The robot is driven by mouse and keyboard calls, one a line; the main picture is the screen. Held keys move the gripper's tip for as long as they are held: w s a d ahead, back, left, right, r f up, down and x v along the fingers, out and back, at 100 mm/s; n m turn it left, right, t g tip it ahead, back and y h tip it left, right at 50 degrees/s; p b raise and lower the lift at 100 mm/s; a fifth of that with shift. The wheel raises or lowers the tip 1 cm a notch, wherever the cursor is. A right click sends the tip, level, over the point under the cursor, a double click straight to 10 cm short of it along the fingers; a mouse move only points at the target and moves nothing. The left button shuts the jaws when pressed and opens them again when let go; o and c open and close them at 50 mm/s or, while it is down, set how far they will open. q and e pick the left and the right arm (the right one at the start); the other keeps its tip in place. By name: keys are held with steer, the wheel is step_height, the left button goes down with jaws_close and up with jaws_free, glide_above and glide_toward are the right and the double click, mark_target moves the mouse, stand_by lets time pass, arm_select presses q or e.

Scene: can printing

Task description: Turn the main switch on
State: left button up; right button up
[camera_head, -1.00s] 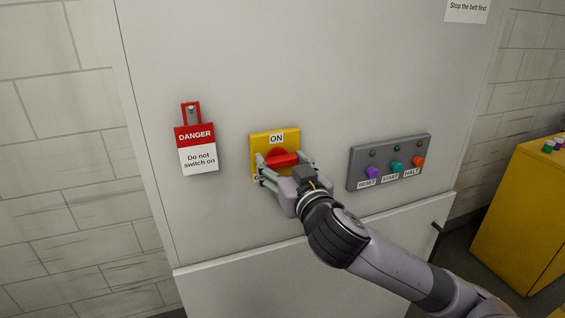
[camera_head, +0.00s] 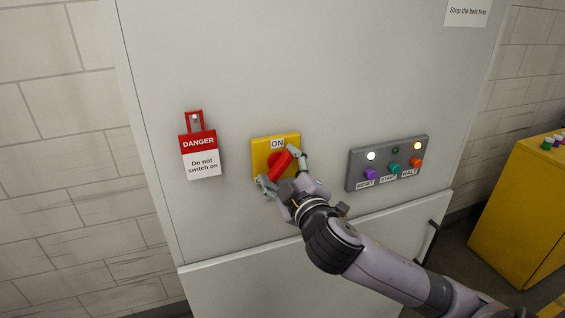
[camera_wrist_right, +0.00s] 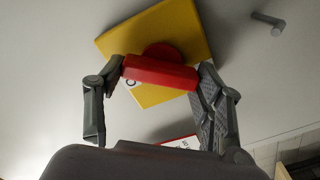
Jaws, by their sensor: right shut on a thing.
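The main switch is a yellow plate (camera_head: 262,146) with an ON label at its top and a red handle (camera_head: 281,164) on a round red hub. The handle stands diagonally, its upper end leaning right. My right gripper (camera_head: 278,167) has one finger on each side of the handle and is shut on it. In the right wrist view the red handle (camera_wrist_right: 160,73) lies between the two fingers (camera_wrist_right: 158,84), in front of the yellow plate (camera_wrist_right: 180,30). The lower part of the plate is hidden by the gripper. My left gripper is not in view.
A red and white danger tag (camera_head: 201,158) hangs left of the switch. A cabinet handle (camera_head: 430,240) sticks out lower right; a yellow cabinet (camera_head: 520,210) stands beyond.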

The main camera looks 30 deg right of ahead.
steer(key=n+p, duration=0.2)
steer(key=n, duration=0.2)
steer(key=shift+r, duration=0.1)
steer(key=shift+a+n+p, duration=0.1)
steer(key=shift+n+p, duration=0.55)
steer(key=shift+n, duration=1.15)
steer(key=shift+f, duration=0.25)
steer(key=o, duration=1.1)
